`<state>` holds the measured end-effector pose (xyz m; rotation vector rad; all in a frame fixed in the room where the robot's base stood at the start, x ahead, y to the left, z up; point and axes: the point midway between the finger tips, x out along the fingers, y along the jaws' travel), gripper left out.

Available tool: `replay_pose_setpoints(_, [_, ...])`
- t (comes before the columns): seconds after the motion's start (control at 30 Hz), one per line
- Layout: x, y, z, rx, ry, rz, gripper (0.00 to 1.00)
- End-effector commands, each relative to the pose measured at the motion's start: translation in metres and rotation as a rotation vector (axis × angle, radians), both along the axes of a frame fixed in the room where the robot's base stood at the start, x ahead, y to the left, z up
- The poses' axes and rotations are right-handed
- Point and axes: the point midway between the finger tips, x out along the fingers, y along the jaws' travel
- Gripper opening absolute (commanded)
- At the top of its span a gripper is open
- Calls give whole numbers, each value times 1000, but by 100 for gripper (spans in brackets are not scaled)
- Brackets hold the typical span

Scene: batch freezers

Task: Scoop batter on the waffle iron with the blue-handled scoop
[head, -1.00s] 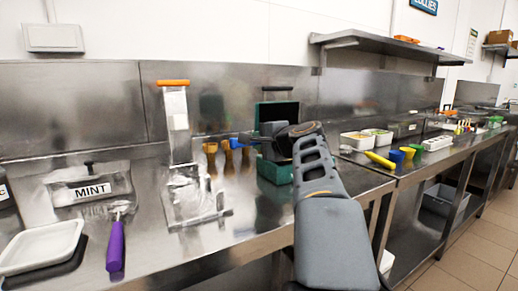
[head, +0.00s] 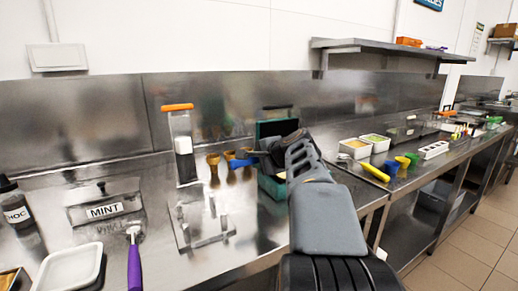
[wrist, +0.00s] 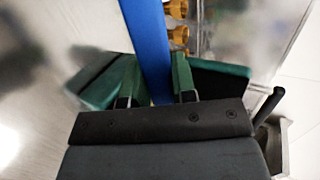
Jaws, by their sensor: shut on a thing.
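My gripper (head: 255,160) is over the counter, just in front of a green box-shaped appliance (head: 275,128) with a raised lid and black handle, probably the waffle iron. It is shut on the blue handle of the scoop (head: 239,162). In the wrist view the blue handle (wrist: 150,35) runs between the two green fingers (wrist: 155,75). The scoop's bowl cannot be made out. Part of a green slab (wrist: 222,76) shows behind the fingers. My arm covers much of the appliance in the head view. I cannot identify any batter.
Brown-gold hourglass-shaped items (head: 213,168) stand beside the scoop. A clear dispenser with an orange top (head: 178,107), a MINT container (head: 104,211), a purple-handled tool (head: 134,265) and a white tray (head: 70,270) are at left. Tubs, cups and a yellow-handled tool (head: 374,172) lie at right.

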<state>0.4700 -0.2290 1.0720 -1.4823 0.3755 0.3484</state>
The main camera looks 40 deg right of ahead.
Motion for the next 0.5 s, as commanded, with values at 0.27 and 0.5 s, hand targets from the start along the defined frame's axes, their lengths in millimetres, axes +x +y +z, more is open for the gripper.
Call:
replay_pose_setpoints(0.27, [1, 0, 9, 13, 86, 0, 1])
replay_pose_setpoints(0.5, [3, 0, 10, 24, 161, 1, 1])
